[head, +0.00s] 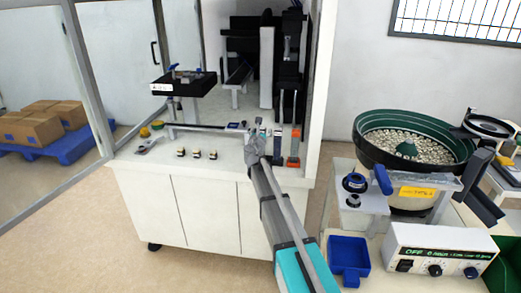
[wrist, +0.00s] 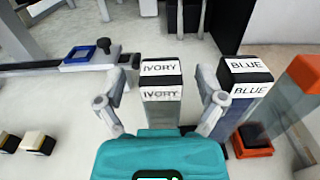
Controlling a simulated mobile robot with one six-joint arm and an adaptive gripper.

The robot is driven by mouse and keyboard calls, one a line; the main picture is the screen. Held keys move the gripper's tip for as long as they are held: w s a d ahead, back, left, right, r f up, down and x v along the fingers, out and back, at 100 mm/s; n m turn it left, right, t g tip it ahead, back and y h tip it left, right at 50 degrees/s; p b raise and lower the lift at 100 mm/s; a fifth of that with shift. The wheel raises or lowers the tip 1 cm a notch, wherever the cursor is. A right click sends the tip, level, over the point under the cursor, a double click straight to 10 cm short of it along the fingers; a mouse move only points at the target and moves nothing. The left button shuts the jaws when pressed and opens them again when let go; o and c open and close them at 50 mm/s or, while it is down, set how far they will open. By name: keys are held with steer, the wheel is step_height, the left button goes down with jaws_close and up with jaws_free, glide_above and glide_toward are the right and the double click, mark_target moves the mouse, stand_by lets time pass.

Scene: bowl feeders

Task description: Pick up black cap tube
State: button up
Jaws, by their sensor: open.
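In the wrist view, an upright tube with a black top and white IVORY labels (wrist: 162,80) stands between the fingers of my gripper (wrist: 160,101). The fingers are open, one on each side of it, with gaps visible. A second black-topped tube labelled BLUE (wrist: 240,78) stands just right of the right finger. The lower part of the IVORY tube is hidden behind my teal gripper body. In the head view, my gripper (head: 256,139) is over the right part of the white bench, and it hides most of what is between its fingers.
An orange-topped clear column (wrist: 305,76) stands right of the BLUE tube. Small black-and-ivory blocks (head: 196,153) sit on the bench (head: 150,165) to the left. A rail with a blue square frame (wrist: 80,56) lies behind left. A bowl feeder (head: 365,150) stands at right.

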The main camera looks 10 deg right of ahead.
steer(key=shift+w+d, duration=0.15)
steer(key=shift+w, duration=0.1)
steer(key=shift+c, duration=0.2)
jaws_close()
stand_by(0.5)
